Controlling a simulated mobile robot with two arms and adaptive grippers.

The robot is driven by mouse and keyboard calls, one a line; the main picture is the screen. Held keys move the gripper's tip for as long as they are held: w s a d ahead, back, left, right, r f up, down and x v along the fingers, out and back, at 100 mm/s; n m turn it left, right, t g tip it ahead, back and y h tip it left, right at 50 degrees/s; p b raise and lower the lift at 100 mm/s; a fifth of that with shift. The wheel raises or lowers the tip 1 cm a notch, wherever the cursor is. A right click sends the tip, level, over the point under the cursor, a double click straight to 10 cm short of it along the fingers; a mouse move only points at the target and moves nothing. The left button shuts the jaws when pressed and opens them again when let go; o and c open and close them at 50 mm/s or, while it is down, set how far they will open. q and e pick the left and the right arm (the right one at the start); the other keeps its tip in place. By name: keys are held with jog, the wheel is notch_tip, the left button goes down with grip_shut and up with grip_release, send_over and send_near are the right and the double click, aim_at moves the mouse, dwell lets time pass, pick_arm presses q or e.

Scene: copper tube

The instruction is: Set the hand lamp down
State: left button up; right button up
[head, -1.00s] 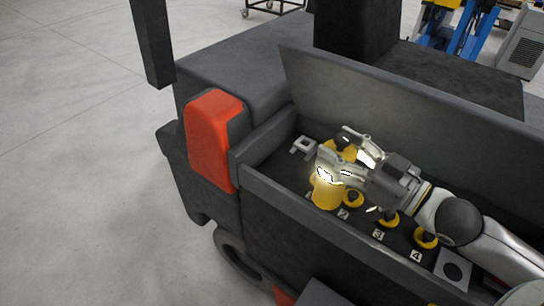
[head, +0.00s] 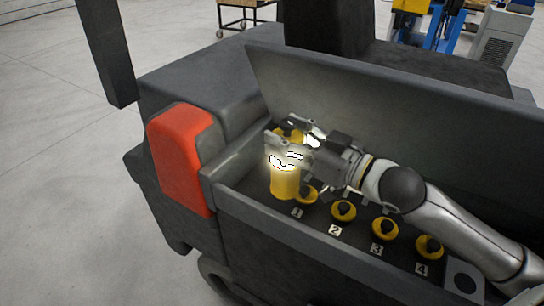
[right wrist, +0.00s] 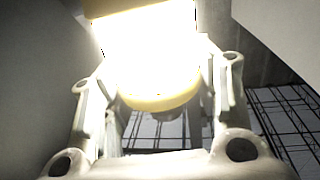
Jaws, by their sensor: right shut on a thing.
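The hand lamp is a yellow cylinder (head: 285,183) with a brightly glowing part above it. My right gripper (head: 297,148) is shut around the glowing part, at the left end of a long grey bin. In the right wrist view the glare of the lamp (right wrist: 150,45) fills the space between the fingers, above a yellow rim (right wrist: 162,96). The lamp looks roughly upright. I cannot tell whether its lower end touches the bin floor. My left gripper is not in view.
The bin (head: 300,240) has a high back wall. Several yellow rings with black centres, such as this one (head: 344,211), sit beside numbered labels on its floor. A grey plate with a round hole (head: 464,282) is at the right. A red block (head: 181,160) is outside the left end.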

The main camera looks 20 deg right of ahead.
jog(key=w+f+p, duration=0.3)
jog(key=w+f, duration=0.4)
jog(key=f, duration=0.2)
jog(key=shift+w+a+f, duration=0.2)
jog(key=shift+f, duration=0.2)
jog(key=shift+f, duration=0.15)
jog(key=o, duration=1.6)
